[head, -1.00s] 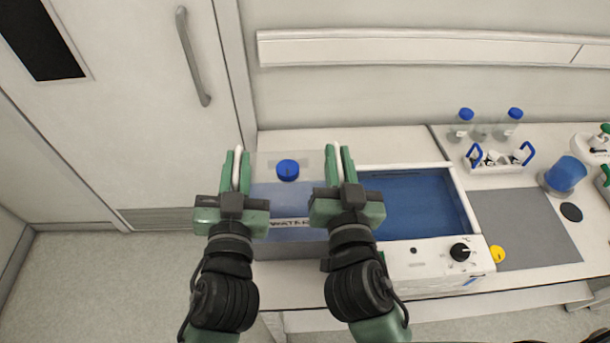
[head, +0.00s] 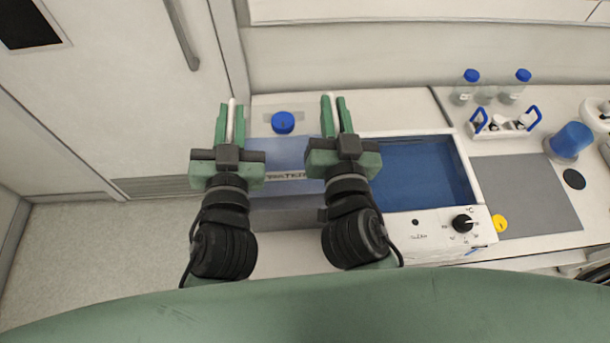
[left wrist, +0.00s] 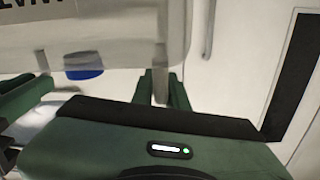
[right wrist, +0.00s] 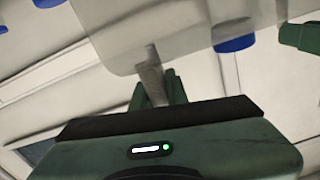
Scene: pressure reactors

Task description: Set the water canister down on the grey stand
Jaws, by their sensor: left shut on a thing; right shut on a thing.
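The clear wall and handle also show in the left wrist view (left wrist: 120,35) and the right wrist view (right wrist: 170,25). A grey block, seemingly the grey stand (head: 285,217), shows below the canister. I cannot tell whether they touch.
A water bath (head: 440,228) with a blue basin and a dial stands close on the right. Beyond it lie a grey mat (head: 530,200), a white caddy (head: 503,128), bottles (head: 466,88) and a blue beaker (head: 570,142). A wall is behind and a door (head: 110,90) at left.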

